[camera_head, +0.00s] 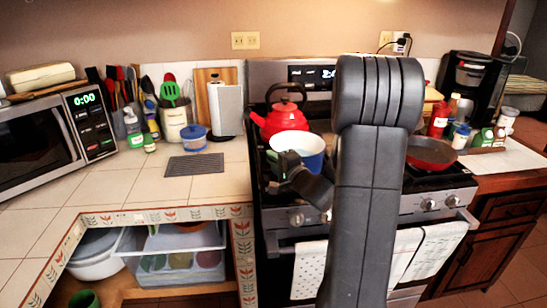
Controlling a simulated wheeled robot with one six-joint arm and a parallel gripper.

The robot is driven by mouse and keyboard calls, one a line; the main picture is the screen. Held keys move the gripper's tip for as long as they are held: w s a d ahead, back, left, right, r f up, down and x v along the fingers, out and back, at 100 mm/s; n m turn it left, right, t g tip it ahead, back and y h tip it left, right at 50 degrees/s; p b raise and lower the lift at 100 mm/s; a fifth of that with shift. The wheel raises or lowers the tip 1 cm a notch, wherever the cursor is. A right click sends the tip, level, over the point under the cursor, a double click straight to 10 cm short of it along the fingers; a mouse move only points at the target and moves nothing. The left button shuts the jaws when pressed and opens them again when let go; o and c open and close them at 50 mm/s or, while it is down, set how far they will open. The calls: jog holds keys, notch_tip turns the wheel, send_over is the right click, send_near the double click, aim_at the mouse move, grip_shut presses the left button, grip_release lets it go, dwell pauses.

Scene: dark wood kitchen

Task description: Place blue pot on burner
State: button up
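The blue pot (314,161), with a white inside, is over the left front part of the stove (265,215). I cannot tell whether it rests on a burner or is held just above it. My gripper (284,165) is at the pot's near left side, overlapping its wall in the picture. The fingers are small and dark, so I cannot tell whether they are shut on the pot. The pot's underside and the burner beneath are hidden by my gripper and arm. A red kettle (272,122) stands just behind the pot.
A red pan (432,152) is on the stove's right side, beyond my arm, which hides the stove's middle. Bottles and a coffee maker (466,85) are at right.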

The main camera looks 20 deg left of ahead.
jog(key=o, duration=0.4)
jog(key=shift+d, duration=0.1)
jog(key=b+v, duration=0.2)
jog(key=v, duration=1)
jog(key=p+x, duration=0.2)
jog(key=x, duration=1)
